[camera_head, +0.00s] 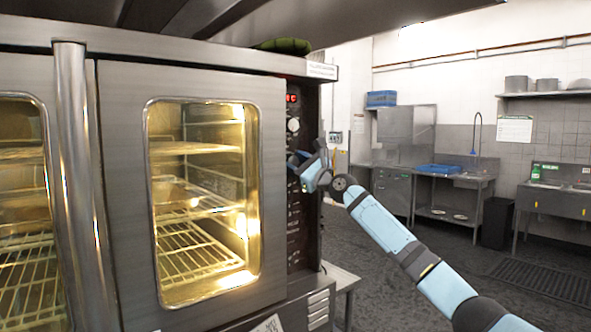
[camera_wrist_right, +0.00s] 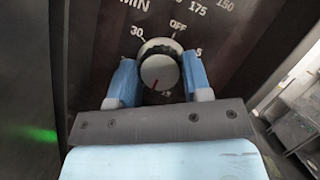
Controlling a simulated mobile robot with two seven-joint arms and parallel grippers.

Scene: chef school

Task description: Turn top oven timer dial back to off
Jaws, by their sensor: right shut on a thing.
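The top oven (camera_head: 271,111) has a dark control panel on its right side. In the right wrist view the timer dial (camera_wrist_right: 160,66) is a round knob with a silver rim, marked OFF at the top, 30 at left and 5 at right. A red mark on its face points down, away from OFF. My right gripper (camera_wrist_right: 159,75) has its blue fingers on the left and right sides of the dial, shut on it. In the head view my right gripper (camera_head: 297,163) is at the panel and hides the dial. My left gripper is not in view.
The oven door (camera_head: 127,200) is closed, with a lit window. A pale knob (camera_head: 293,125) and a red display (camera_head: 292,98) are above my gripper. The floor (camera_head: 420,262) to the right is open, with a sink table (camera_head: 445,178) and wall shelf (camera_head: 550,94) behind.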

